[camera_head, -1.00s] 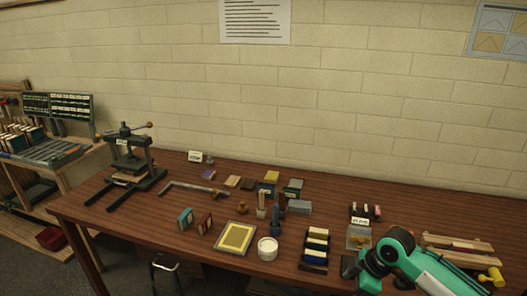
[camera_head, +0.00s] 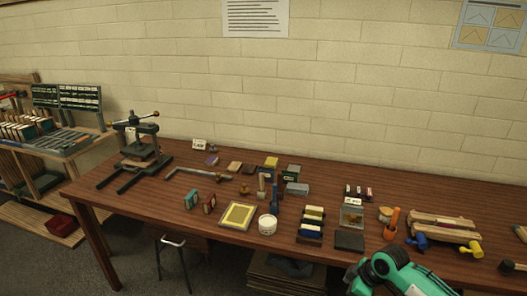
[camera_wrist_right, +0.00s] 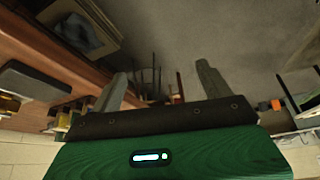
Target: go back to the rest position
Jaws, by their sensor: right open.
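My right arm, green and black, comes in at the bottom right of the head view, in front of the table's front edge; its fingers do not show there. In the right wrist view my right gripper (camera_wrist_right: 162,85) has its two grey fingers wide apart with nothing between them. That view is tilted and shows the table edge and dark floor beyond the fingers. My left gripper is in neither view.
The wooden table (camera_head: 330,190) carries a press (camera_head: 137,150), a yellow framed tray (camera_head: 238,215), a white tub (camera_head: 267,224), a dark pad (camera_head: 349,241) and mallets (camera_head: 471,249). A stool (camera_head: 174,245) stands at the front. Floor at left front is open.

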